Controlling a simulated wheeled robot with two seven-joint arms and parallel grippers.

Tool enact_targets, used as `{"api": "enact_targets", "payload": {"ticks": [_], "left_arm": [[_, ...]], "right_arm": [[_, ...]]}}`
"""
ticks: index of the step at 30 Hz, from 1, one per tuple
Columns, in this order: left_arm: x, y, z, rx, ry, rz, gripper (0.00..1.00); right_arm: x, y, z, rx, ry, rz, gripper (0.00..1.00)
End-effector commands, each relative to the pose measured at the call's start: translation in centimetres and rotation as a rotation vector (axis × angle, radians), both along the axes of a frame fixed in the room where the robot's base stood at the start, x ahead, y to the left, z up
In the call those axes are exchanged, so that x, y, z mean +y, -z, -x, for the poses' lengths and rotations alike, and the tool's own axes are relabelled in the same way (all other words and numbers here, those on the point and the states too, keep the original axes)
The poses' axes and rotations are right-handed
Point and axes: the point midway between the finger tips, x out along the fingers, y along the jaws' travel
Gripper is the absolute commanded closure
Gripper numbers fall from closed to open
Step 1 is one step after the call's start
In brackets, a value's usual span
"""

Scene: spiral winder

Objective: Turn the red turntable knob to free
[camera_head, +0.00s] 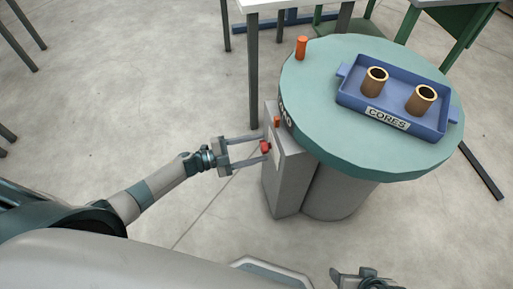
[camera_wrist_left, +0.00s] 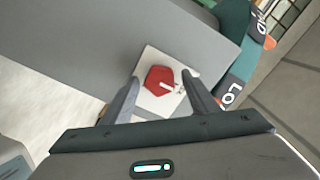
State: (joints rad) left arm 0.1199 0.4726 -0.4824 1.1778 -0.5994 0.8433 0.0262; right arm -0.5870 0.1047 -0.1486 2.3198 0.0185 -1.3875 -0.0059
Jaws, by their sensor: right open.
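The red turntable knob (camera_head: 265,147) is on the side of the grey box under the round table. In the left wrist view the red knob (camera_wrist_left: 160,80) sits on a white plate (camera_wrist_left: 165,101), with a white pointer mark toward the lower right. Lettering on the plate is too small to read. My left gripper (camera_head: 263,149) is open, its fingers level with the knob. In the left wrist view the fingers (camera_wrist_left: 166,88) stand on either side of it, not closed on it. My right gripper (camera_head: 365,279) is at the bottom edge, partly cut off.
The round green turntable (camera_head: 330,62) stands on a grey pedestal (camera_head: 343,195). It carries a blue tray (camera_head: 352,96) labelled CORES with two brown cores, and an orange peg (camera_head: 301,47). A smaller orange piece (camera_head: 277,122) is above the knob.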

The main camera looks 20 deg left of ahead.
Motion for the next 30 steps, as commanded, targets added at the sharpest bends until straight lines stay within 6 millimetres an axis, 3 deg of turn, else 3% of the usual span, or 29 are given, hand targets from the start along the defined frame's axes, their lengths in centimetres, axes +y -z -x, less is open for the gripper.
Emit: {"api": "enact_targets", "payload": {"ticks": [10, 16, 30], "left_arm": [[0.1, 0.0, 0.2, -0.001, 0.002, 0.0, 0.46], [1.2, 0.0, 0.9, -0.001, 0.002, 0.0, 0.46], [8.3, 0.2, 5.7, 0.0, 0.0, -0.002, 0.46]], "right_arm": [[0.0, 0.0, 0.0, -0.001, 0.001, 0.0, 0.35], [0.0, 0.1, -0.1, -0.005, 0.001, -0.001, 0.35], [0.6, 0.2, -0.7, -0.038, -0.005, -0.019, 0.35]]}}
